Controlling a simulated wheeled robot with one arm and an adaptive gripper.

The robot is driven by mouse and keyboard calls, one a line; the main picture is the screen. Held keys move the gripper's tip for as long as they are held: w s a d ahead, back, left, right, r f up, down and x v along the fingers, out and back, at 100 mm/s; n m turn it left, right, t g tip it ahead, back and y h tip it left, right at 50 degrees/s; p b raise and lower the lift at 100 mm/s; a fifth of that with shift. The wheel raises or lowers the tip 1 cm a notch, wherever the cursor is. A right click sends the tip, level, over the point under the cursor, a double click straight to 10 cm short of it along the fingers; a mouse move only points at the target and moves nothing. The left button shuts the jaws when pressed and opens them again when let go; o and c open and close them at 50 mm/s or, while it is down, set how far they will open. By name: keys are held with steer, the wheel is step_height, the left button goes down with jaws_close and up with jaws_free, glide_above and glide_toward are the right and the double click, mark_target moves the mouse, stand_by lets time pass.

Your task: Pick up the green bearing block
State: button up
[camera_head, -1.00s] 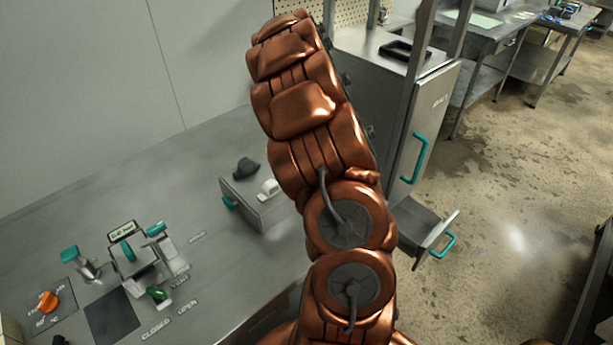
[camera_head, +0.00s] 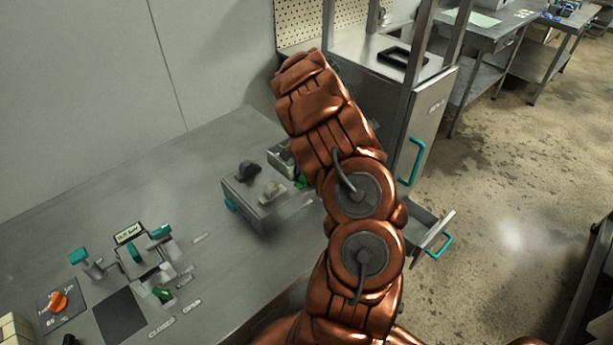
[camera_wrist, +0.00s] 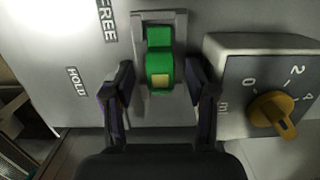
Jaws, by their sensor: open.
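A green block (camera_wrist: 160,58) with a small yellow square on its front sits in a grey bracket (camera_wrist: 178,20) in the wrist view. It is the likely bearing block. My gripper (camera_wrist: 158,84) is open, with one dark finger on each side of the green block. A gap shows on both sides, and I cannot tell the depth between fingertips and block. In the head view a green piece (camera_head: 301,181) shows just left of my arm, probably the same block. My gripper is hidden behind the arm there.
A box with a yellow knob (camera_wrist: 273,113) and number marks stands close right of the gripper. In the head view a grey box (camera_head: 255,200) with two knobs stands on the steel counter (camera_head: 190,205). Levers and an orange knob (camera_head: 58,301) lie at the left.

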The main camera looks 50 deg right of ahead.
steer(key=shift+a+f, duration=0.1)
steer(key=shift+f, duration=0.55)
steer(key=shift+c, duration=0.2)
jaws_close()
